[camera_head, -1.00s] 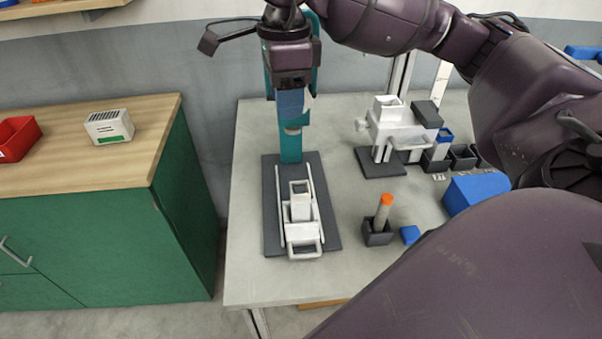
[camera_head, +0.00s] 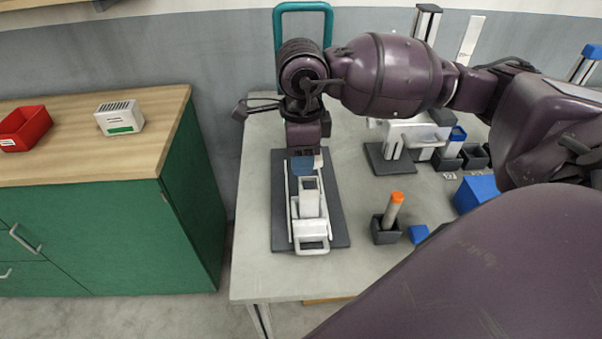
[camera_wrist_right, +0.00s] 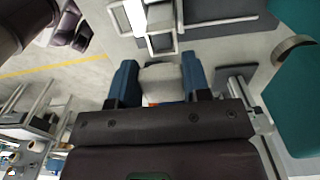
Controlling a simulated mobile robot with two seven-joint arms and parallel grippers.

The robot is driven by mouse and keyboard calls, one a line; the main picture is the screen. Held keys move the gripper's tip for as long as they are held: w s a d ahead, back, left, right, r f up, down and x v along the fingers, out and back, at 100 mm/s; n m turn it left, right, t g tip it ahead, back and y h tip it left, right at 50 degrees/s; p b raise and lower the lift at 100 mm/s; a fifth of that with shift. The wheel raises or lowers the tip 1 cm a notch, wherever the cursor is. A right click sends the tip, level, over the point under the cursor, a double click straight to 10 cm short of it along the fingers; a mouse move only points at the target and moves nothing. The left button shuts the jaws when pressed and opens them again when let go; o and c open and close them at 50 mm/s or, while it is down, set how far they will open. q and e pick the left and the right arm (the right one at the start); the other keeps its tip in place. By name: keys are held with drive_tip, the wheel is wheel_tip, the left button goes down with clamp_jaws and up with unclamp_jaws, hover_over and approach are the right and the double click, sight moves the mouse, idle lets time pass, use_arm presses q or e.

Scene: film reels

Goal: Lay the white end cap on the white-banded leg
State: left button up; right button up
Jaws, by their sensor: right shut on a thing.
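My right gripper (camera_head: 304,166) points down over the far end of the dark mat. Its blue fingers show in the wrist view (camera_wrist_right: 155,80), shut on a small white piece that looks like the end cap (camera_wrist_right: 160,84). In the head view a pale bit of the cap (camera_head: 318,161) shows beside the fingers. A white frame (camera_head: 312,247) with side rails and an upright white block lies on the mat, just in front of the gripper. I cannot make out which part is the white-banded leg. My left gripper is not in view.
The dark mat (camera_head: 336,235) lies on the grey table (camera_head: 258,270). An orange-topped stick (camera_head: 395,205) stands in a dark holder to the right, by a blue block (camera_head: 418,234). A white machine (camera_head: 400,137) stands behind. A teal frame (camera_head: 330,25) rises behind my arm.

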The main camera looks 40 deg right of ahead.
sight(301, 184)
wheel_tip(301, 184, down, 5)
drive_tip(key=shift+r, duration=0.1)
drive_tip(key=shift+f, duration=0.25)
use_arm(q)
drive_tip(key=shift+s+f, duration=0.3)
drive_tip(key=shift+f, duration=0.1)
use_arm(e)
drive_tip(key=shift+f, duration=0.1)
drive_tip(key=o, duration=0.4)
drive_tip(key=shift+f+b, duration=0.1)
drive_tip(key=shift+b, duration=0.2)
drive_tip(key=o, duration=0.5)
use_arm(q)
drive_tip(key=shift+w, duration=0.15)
